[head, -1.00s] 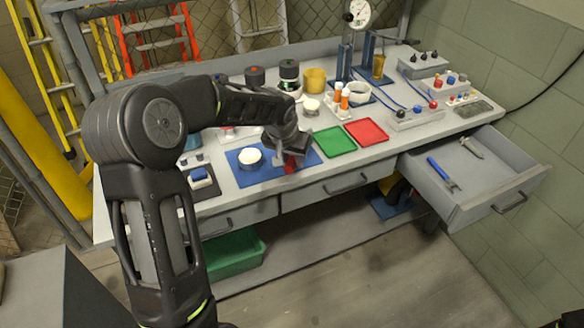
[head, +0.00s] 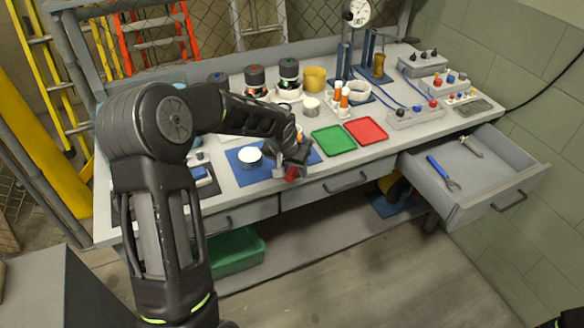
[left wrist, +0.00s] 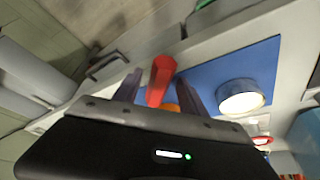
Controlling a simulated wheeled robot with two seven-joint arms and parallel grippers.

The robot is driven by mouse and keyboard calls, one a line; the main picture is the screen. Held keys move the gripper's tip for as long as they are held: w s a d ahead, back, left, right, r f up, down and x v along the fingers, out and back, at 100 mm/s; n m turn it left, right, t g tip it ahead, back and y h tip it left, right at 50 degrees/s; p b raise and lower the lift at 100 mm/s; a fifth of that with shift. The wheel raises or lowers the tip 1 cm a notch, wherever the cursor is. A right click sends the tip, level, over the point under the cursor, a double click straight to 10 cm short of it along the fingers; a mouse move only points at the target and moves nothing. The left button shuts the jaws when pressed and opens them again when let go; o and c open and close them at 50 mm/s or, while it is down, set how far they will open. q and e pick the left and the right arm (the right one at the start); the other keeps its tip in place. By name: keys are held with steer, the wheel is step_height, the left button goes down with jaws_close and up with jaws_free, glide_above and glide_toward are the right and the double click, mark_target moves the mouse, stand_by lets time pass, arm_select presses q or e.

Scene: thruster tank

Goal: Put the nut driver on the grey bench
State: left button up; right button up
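The nut driver, as far as I can tell, is the tool with the red handle (head: 291,174). It is at my left gripper (head: 287,163), over the front part of the bench by the right side of the blue mat. In the left wrist view the red handle (left wrist: 160,78) stands between the two finger ends, which appear closed on it; an orange bit shows behind it near the palm. The rest of the tool is hidden by the gripper. The grey bench (head: 226,196) runs across the head view. My right gripper is not in view.
A white-topped round part (head: 249,155) sits on the blue mat (head: 268,171). Green (head: 334,140) and red (head: 366,131) trays lie to the right. An open drawer (head: 500,187) with tools juts out at the right. Several jars stand behind the gripper.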

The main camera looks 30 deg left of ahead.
arm_select(q)
steer(key=shift+r, duration=0.2)
steer(key=b+v, duration=0.1)
steer(key=v, duration=1.1)
steer(key=shift+w+f, duration=0.1)
stand_by(0.5)
